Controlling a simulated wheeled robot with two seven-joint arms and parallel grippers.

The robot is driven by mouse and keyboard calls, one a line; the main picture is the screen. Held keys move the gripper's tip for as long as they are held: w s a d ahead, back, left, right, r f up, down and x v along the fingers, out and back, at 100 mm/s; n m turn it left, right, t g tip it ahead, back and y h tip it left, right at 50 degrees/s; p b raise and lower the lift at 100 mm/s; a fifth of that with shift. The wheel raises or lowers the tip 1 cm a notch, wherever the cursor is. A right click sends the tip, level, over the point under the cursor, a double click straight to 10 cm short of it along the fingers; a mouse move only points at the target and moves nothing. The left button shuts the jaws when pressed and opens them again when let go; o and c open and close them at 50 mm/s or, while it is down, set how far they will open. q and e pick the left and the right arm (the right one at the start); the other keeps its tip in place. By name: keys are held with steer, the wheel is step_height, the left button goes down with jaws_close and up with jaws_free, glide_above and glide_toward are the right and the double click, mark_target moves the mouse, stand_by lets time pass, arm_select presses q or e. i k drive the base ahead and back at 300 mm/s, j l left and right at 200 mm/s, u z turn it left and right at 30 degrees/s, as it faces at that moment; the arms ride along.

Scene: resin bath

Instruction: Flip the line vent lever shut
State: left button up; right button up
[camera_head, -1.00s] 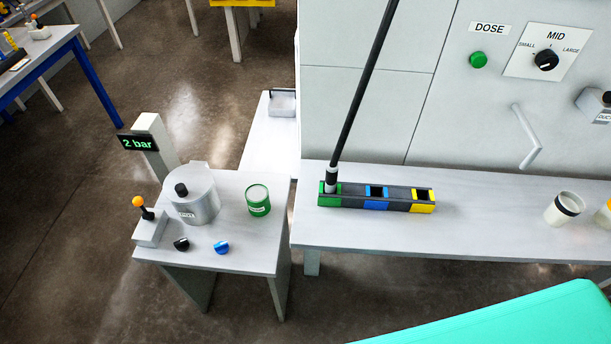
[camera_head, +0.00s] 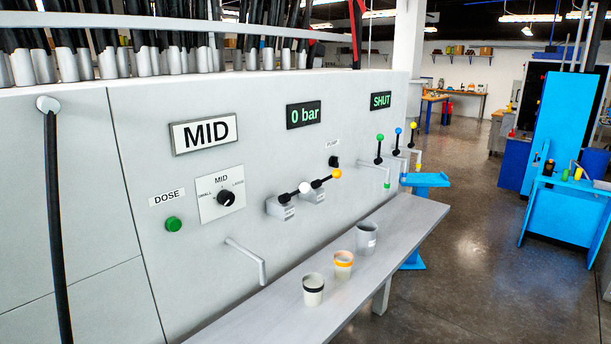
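No lever in view can be read as the line vent; the small labels are too small. On the grey wall panel, a lever with a white knob (camera_head: 305,187) and a lever with an orange-yellow knob (camera_head: 336,174) both lean right from grey boxes. Neither of my grippers is in view.
A long grey shelf (camera_head: 340,300) below the panel holds three cups: black-banded (camera_head: 313,290), orange-banded (camera_head: 343,264) and grey (camera_head: 367,238). A bent spout (camera_head: 247,258) sticks out over it. A blue stand (camera_head: 425,180) is beyond. Floor (camera_head: 460,260) to the right is open.

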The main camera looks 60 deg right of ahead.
mark_target(337, 173)
steer(key=z, duration=2.25)
